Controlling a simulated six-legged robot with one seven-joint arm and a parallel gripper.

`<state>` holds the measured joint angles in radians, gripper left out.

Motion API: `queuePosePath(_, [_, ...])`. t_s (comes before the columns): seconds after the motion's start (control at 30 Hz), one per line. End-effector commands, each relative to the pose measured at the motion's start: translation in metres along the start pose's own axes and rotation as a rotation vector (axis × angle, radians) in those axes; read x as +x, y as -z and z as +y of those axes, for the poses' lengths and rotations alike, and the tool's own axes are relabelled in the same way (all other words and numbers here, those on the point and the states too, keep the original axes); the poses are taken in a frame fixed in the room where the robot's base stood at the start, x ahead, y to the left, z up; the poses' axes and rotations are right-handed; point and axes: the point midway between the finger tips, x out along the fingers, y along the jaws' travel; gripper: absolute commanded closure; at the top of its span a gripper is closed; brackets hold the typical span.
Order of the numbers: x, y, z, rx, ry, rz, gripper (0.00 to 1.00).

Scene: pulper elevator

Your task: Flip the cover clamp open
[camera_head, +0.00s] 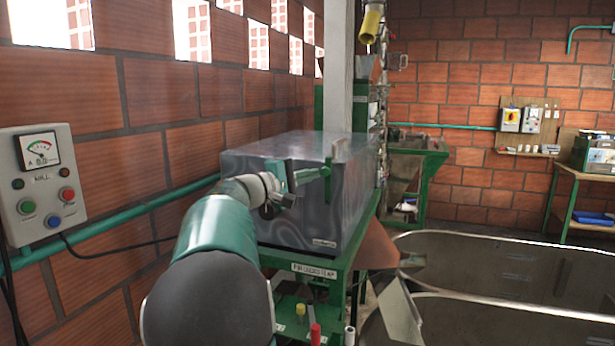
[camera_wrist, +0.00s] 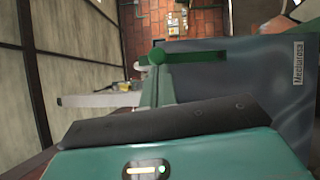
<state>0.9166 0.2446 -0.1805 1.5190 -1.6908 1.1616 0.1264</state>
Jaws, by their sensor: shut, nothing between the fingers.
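The grey metal cover (camera_head: 295,225) sits on a green machine frame. The green cover clamp (camera_head: 328,181) is on its near side, close to the upper edge. In the wrist view the clamp (camera_wrist: 157,58) shows as a rounded green pivot with a bar against the cover (camera_wrist: 285,85). My gripper (camera_head: 284,197) is close in front of the cover, just left of the clamp. It is shut and empty. Its dark body hides the lower end of the green part in the wrist view, so I cannot tell whether they touch.
A grey post (camera_head: 338,75) rises behind the cover. A control box (camera_head: 40,185) hangs on the brick wall at left, with a green pipe (camera_head: 150,222) running along the wall. Large metal tanks (camera_head: 500,265) fill the right foreground. A stocked table (camera_head: 585,175) stands at far right.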

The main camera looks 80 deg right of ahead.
Motion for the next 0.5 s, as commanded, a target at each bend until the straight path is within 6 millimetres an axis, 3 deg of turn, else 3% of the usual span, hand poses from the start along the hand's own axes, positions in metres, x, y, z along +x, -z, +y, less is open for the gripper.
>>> queuePosePath(0.5, [0.0034,-0.0059,0.0023,0.067,0.043,-0.001,1.00])
